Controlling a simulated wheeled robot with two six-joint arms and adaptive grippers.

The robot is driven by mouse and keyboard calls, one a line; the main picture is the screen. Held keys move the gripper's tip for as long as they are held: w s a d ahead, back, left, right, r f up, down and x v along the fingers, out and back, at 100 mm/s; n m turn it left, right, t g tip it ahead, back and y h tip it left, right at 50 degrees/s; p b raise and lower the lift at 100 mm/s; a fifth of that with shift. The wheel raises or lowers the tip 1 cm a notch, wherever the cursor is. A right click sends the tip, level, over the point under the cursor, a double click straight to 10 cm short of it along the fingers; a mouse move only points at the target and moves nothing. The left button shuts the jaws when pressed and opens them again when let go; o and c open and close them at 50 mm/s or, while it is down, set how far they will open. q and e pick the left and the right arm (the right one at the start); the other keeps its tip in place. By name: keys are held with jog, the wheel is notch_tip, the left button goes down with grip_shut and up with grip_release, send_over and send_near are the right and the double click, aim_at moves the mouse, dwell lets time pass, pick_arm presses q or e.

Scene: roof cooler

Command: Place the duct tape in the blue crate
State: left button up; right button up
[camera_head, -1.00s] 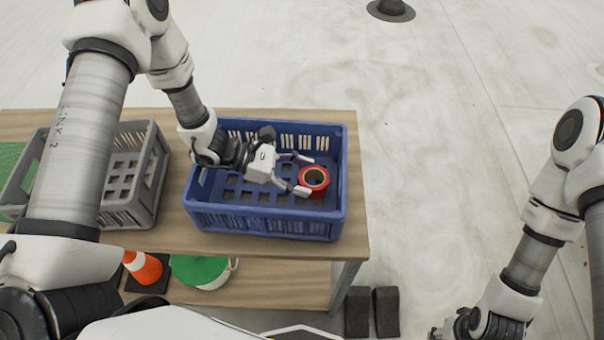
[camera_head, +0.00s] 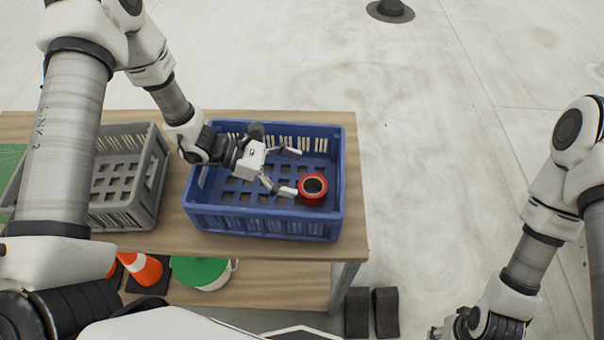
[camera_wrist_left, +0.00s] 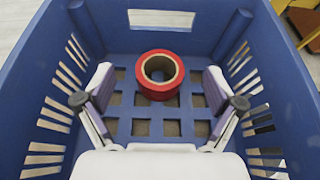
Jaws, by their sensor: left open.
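The red roll of duct tape (camera_head: 312,189) lies inside the blue crate (camera_head: 262,222), toward its right end. My left gripper (camera_head: 292,171) is open and empty over the crate, to the left of the tape and apart from it. In the left wrist view the tape (camera_wrist_left: 160,74) lies flat on the slotted crate floor, beyond the open fingertips (camera_wrist_left: 158,88). The blue crate (camera_wrist_left: 222,28) surrounds it there. My right arm shows at the right edge of the head view, with its gripper (camera_head: 480,326) low at the bottom; its fingers are not clear.
A grey crate (camera_head: 150,185) stands left of the blue crate on the wooden table (camera_head: 245,248). On the shelf below are an orange cone (camera_head: 146,270) and a green-topped container (camera_head: 200,271). Dark blocks (camera_head: 385,312) stand on the floor at the table's right leg.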

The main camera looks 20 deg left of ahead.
pick_arm(q)
jog(key=v, duration=0.5)
jog(key=shift+s+a, duration=0.1)
jog(key=shift+a, duration=0.1)
